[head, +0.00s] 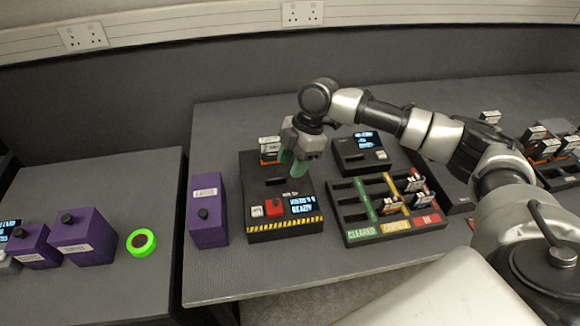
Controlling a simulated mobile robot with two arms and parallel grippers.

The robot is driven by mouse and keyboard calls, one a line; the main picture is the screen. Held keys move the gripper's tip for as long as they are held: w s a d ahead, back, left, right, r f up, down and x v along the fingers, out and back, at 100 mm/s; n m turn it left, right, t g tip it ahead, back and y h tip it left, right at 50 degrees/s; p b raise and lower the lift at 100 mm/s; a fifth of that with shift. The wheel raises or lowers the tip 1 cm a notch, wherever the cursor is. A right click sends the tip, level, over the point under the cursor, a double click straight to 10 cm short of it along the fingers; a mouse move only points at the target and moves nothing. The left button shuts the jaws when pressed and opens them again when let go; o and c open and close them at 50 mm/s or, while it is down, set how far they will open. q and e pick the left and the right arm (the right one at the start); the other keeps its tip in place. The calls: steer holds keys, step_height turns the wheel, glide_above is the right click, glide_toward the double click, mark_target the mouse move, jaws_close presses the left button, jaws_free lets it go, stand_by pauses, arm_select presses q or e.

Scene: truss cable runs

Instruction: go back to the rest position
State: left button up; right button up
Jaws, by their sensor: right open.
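My right arm comes in from the right and reaches over the bench. Its gripper (294,160) points down over the back of a black box with a red button and a lit display (280,228). The gripper is open, with greenish fingertips. A small white and orange module (269,150) stands close to the left of the gripper, at the back of that box; I cannot tell whether they touch. My left gripper is not in view.
A sorting tray (391,236) with green, yellow and red strips holds several modules. A smaller black device (360,152) stands behind it. Purple boxes (207,210) stand left. A green-ringed disc (141,242) lies on the left table. A gap separates the two tables.

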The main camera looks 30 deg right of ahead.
stand_by(0.3)
steer(key=s+a+f+m+t, duration=0.1)
steer(key=s+a+f+m, duration=0.1)
steer(key=s+a+f, duration=0.4)
steer(key=s+a+f+m+t, duration=0.1)
steer(key=s+a+f+m, duration=0.25)
steer(key=s+a, duration=0.45)
steer(key=s+d+f+m+t+h, duration=0.15)
steer(key=s+d+m+h, duration=0.35)
steer(key=s+d+m, duration=0.7)
step_height(320, 180, down, 24)
steer(key=a, duration=0.2)
steer(key=s+d+f+g, duration=0.2)
steer(key=s+d+f, duration=0.1)
steer(key=s+f, duration=1.4)
steer(key=shift+s+d+f+n, duration=0.2)
steer(key=shift+s+f+n, duration=0.05)
steer(key=shift+f+n, duration=0.1)
